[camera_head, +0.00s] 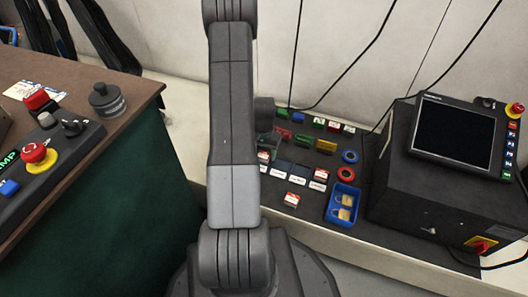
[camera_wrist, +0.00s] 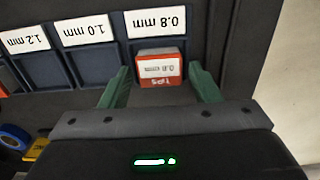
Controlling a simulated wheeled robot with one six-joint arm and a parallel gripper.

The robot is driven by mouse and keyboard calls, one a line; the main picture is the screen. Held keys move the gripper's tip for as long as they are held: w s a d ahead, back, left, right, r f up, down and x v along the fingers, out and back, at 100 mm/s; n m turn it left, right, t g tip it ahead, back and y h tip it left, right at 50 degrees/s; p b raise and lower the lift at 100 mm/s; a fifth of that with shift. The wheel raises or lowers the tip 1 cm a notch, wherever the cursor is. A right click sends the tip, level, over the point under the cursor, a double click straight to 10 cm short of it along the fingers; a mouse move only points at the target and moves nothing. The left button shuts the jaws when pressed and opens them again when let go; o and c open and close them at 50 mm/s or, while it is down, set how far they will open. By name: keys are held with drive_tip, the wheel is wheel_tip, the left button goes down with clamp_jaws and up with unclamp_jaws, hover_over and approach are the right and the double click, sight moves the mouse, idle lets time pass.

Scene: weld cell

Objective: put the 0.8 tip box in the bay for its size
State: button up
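The 0.8 tip box (camera_wrist: 159,68) is a small red box with a white "0.8 mm" label, upside down in the wrist view. It appears to sit inside the dark blue bay labelled 0.8 mm (camera_wrist: 157,22), at the end away from the label. My gripper (camera_wrist: 163,88) is open, with one green finger on each side of the box and a visible gap at both sides.
Bays labelled 1.0 mm (camera_wrist: 87,30) and 1.2 mm (camera_wrist: 25,40) lie left of it and look empty. In the head view, another red and white box (camera_head: 292,200), a blue bin (camera_head: 342,205) and a black machine with a screen (camera_head: 455,132) stand on the bench.

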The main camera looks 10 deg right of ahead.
sight(264, 154)
drive_tip(key=shift+o, duration=0.2)
drive_tip(key=shift+r, duration=0.15)
wheel_tip(264, 154, up, 12)
drive_tip(key=p, duration=0.4)
